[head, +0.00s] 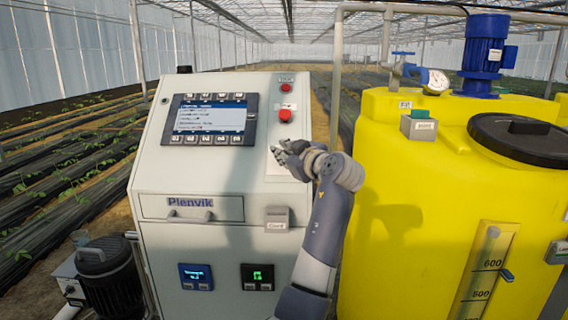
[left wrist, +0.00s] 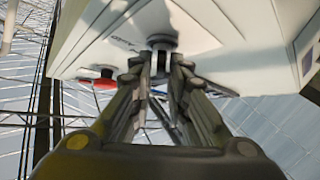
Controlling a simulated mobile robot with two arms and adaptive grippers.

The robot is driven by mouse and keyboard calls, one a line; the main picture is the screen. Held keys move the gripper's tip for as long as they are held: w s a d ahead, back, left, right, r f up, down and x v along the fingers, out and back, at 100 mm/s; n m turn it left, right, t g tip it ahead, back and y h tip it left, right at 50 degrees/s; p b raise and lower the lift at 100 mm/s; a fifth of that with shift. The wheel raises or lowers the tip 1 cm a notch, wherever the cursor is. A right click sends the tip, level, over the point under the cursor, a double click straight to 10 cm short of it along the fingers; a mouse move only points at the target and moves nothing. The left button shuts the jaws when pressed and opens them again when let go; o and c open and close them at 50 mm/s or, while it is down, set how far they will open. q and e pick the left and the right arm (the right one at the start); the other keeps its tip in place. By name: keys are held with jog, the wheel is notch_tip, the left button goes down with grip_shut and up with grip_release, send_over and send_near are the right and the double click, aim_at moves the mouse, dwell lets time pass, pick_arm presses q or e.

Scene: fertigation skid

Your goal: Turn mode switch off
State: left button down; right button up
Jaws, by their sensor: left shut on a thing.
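My left gripper (head: 279,152) is at the cabinet's sloped front, below the red buttons and right of the screen. In the left wrist view the two fingers (left wrist: 160,66) are closed in on the knob and hold it between their tips. In the head view the gripper hides the knob, and I cannot read which way it points. My right gripper is in neither view.
Two red buttons, an upper one (head: 285,87) and a lower one (head: 285,116), sit above my gripper. The screen (head: 210,119) is to its left. A yellow tank (head: 400,190) stands close on the right. A dark motor (head: 108,275) is at lower left.

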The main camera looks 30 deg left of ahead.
pick_arm(q)
jog(key=shift+f+n+g, duration=0.1)
jog(key=shift+n+g, duration=0.3)
jog(key=shift+n, duration=0.1)
jog(key=c, duration=1.7)
grip_release()
jog(key=shift+d, duration=0.1)
jog(key=v, duration=1.1)
jog(key=shift+s+d, duration=0.15)
jog(key=shift+d, duration=0.2)
